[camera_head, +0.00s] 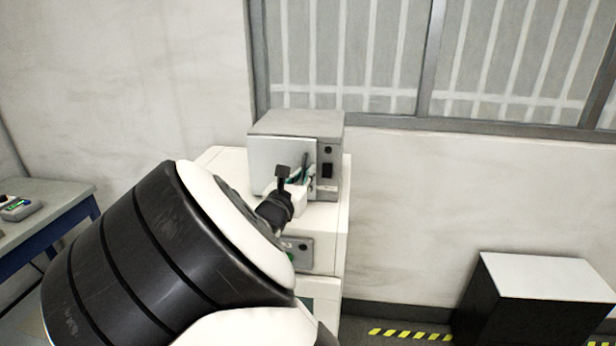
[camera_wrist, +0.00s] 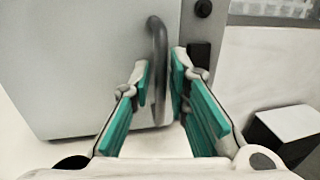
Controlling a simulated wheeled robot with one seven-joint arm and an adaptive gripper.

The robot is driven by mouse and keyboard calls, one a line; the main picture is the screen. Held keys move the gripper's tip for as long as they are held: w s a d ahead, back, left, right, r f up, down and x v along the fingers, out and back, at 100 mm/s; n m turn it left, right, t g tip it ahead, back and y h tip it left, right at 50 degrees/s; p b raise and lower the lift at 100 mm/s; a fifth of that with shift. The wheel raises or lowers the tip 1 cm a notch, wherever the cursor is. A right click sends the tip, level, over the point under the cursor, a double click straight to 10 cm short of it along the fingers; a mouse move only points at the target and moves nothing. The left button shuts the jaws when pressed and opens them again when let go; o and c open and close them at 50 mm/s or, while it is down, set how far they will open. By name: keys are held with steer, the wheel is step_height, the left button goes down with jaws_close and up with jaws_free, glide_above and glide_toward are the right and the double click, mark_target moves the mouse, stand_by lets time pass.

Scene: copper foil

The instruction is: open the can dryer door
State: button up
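The can dryer (camera_head: 297,125) is a grey metal box on a white cabinet under the window. Its plain grey door (camera_head: 268,160) looks closed; it also fills the upper left of the wrist view (camera_wrist: 75,65). A dark curved bar handle (camera_wrist: 158,50) stands upright near the door's right edge. My gripper (camera_wrist: 160,75), with teal finger pads, is at the handle; it also shows in the head view (camera_head: 304,168), partly hidden by my arm. The fingers are apart, one on each side of the handle, with gaps visible. I cannot tell whether either pad touches it.
The white cabinet (camera_head: 332,225) stands against the wall. A black box with a white top (camera_head: 545,275) is on the floor at right. A blue-framed table (camera_head: 45,220) stands at left.

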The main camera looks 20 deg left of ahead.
jaws_close()
steer(key=shift+s, duration=0.1)
